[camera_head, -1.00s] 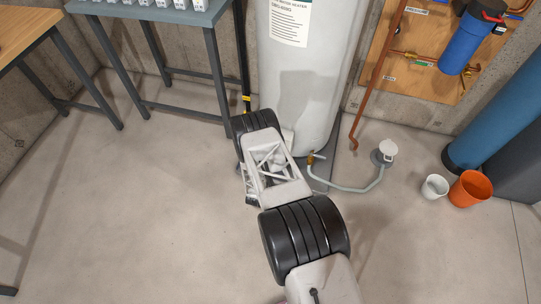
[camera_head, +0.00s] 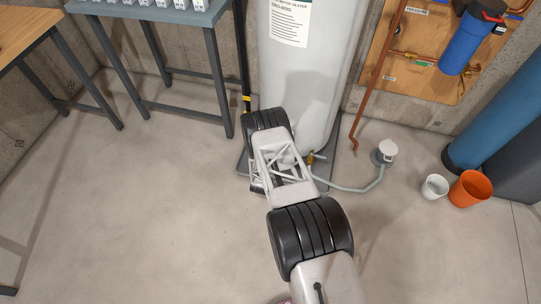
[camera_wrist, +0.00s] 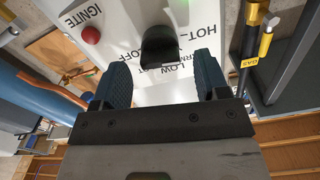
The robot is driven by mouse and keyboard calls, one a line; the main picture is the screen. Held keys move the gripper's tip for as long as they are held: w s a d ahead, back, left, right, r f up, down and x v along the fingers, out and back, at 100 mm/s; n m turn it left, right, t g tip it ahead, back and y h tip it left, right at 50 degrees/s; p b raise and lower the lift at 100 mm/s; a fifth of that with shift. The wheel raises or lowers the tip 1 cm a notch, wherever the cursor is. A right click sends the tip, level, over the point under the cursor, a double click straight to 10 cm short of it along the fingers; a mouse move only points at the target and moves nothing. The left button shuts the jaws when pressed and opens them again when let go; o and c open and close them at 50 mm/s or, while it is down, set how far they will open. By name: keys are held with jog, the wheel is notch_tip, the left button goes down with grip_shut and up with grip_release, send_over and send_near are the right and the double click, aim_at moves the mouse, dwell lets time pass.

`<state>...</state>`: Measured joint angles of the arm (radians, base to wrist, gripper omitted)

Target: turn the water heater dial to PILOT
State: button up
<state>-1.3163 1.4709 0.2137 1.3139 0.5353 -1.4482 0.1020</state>
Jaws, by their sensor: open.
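The water heater (camera_head: 310,75) is a tall white cylinder at the back in the head view. Its dial (camera_wrist: 159,47) is a black knob on a white control panel (camera_wrist: 125,75) in the wrist view. The panel reads HOT, LOW and OFF, partly covered, with a red IGNITE button (camera_wrist: 91,35) to the left. My gripper (camera_wrist: 164,75) is open, with a blue finger on each side below the knob. The knob lies just beyond the fingertips, between them in the picture; I see no contact. In the head view my arm hides the gripper and the dial. I cannot make out PILOT.
A black gas pipe (camera_wrist: 249,48) with a yellow valve stands right of the panel in the wrist view. A grey-topped table (camera_head: 165,10) stands left of the heater. A hose (camera_head: 350,189), white bucket (camera_head: 434,187) and orange bucket (camera_head: 470,188) are at right. The front floor is clear.

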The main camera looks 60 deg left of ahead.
jog(key=shift+w+a, duration=0.35)
jog(key=shift+a, duration=0.05)
jog(key=shift+c, duration=0.5)
jog(key=c, duration=0.8)
jog(key=m, duration=2.3)
jog(key=shift+f+m, duration=0.15)
jog(key=shift+m, duration=0.25)
